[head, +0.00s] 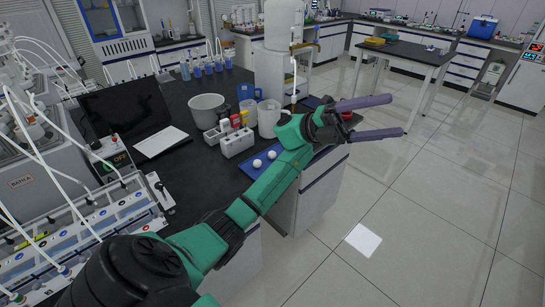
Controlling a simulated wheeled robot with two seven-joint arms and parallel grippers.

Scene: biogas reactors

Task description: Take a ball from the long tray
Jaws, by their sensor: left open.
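The blue long tray (249,171) lies near the bench's front edge, partly hidden behind my left arm. Two white balls, a nearer ball (257,163) and a farther ball (271,155), sit on its visible left part. Whether more balls lie behind the arm cannot be seen. My left gripper (396,117) is open and empty, its purple fingers spread and pointing right. It is out past the bench edge, over the floor side, to the right of the tray and apart from it. My right gripper is not in view.
A white rack with colored-cap bottles (236,142), a grey bowl (207,110), a white jug (268,118) and a blue jug (248,92) stand behind the tray. A laptop (130,115) sits to the left. Open tiled floor (440,190) lies to the right.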

